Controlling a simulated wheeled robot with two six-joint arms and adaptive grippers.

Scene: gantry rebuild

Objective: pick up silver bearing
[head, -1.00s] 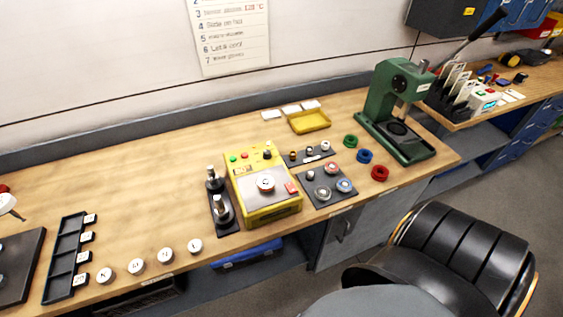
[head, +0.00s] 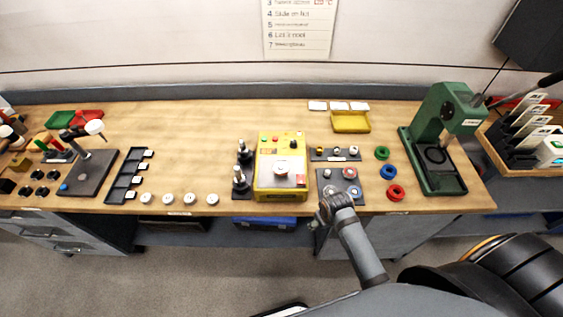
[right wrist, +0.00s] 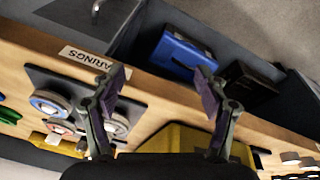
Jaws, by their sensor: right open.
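Several ring-shaped bearings lie on a dark mat (head: 342,201) near the bench's front edge, right of the yellow machine (head: 281,193). In the head view a small silver one (head: 326,173) is at back left, a red-centred one (head: 350,173) at back right and a blue-centred one (head: 355,191) at front right. My right gripper (head: 334,204) hides the mat's front-left part. In the right wrist view this gripper (right wrist: 160,85) is open with nothing between its fingers. Its left finger overlaps the mat (right wrist: 66,82) and partly covers bearings there. My left gripper is out of view.
Green (head: 382,153), blue (head: 388,171) and red (head: 396,192) rings lie right of the mat, before a green press (head: 437,135). Dark posts stand left of the yellow machine. A yellow tray (head: 351,123) is behind. A blue case (right wrist: 190,55) sits below the bench.

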